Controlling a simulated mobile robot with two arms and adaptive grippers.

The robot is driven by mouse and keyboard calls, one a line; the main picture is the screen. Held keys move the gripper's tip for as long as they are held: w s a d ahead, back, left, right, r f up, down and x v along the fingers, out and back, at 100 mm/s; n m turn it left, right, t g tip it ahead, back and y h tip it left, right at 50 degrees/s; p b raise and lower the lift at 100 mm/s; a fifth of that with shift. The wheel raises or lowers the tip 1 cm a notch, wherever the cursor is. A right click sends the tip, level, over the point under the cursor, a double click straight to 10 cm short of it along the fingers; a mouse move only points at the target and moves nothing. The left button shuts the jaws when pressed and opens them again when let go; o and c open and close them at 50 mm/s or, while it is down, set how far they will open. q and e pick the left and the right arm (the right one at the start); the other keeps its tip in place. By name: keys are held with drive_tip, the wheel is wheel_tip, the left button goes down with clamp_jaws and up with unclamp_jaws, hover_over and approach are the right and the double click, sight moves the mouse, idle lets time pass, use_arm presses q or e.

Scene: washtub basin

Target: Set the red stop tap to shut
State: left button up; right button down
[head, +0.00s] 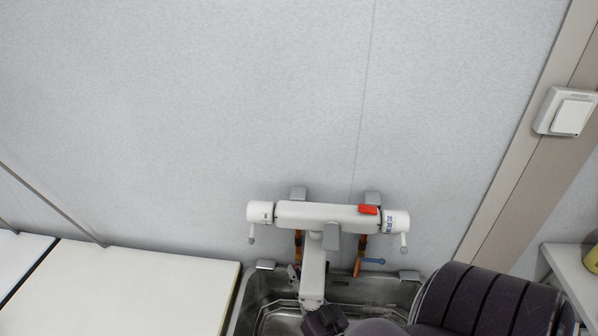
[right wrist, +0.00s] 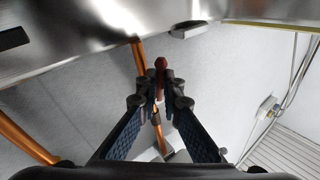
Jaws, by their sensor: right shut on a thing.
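The red stop tap (right wrist: 160,65) shows in the right wrist view as a short dark-red handle by a copper pipe (right wrist: 139,56). My right gripper (right wrist: 160,86) is shut on it, with the handle's red end standing out between the fingertips. The fingers hide the rest of the handle, so its exact angle is hard to read. In the head view my right gripper (head: 294,272) is small and partly hidden near the left copper pipe (head: 298,244), below the white mixer. The red handle cannot be made out there. My left gripper is not in view.
A blue-handled tap (head: 372,261) sits on the right copper pipe. The white mixer (head: 325,213) with a red button and its spout hang over the steel basin (head: 247,300). A white counter (head: 130,290) lies left; a wall switch (head: 568,113) is at right.

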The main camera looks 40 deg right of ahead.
drive_tip(key=shift+w+a+m+t+h+b, duration=0.2)
drive_tip(key=shift+m+h+b, duration=0.25)
drive_tip(key=shift+m+b, duration=0.35)
drive_tip(key=shift+w+a+m+t+h+b, duration=0.1)
drive_tip(key=shift+m+t+h+b, duration=0.25)
drive_tip(key=shift+m+b, duration=0.45)
drive_tip(key=shift+w+a+m+t+h+b, duration=0.15)
drive_tip(key=shift+m+h+b, duration=0.35)
drive_tip(key=shift+m+b, duration=0.3)
drive_tip(key=shift+d, duration=0.1)
drive_tip(key=c, duration=2.1)
unclamp_jaws()
drive_tip(key=shift+s+r, duration=0.1)
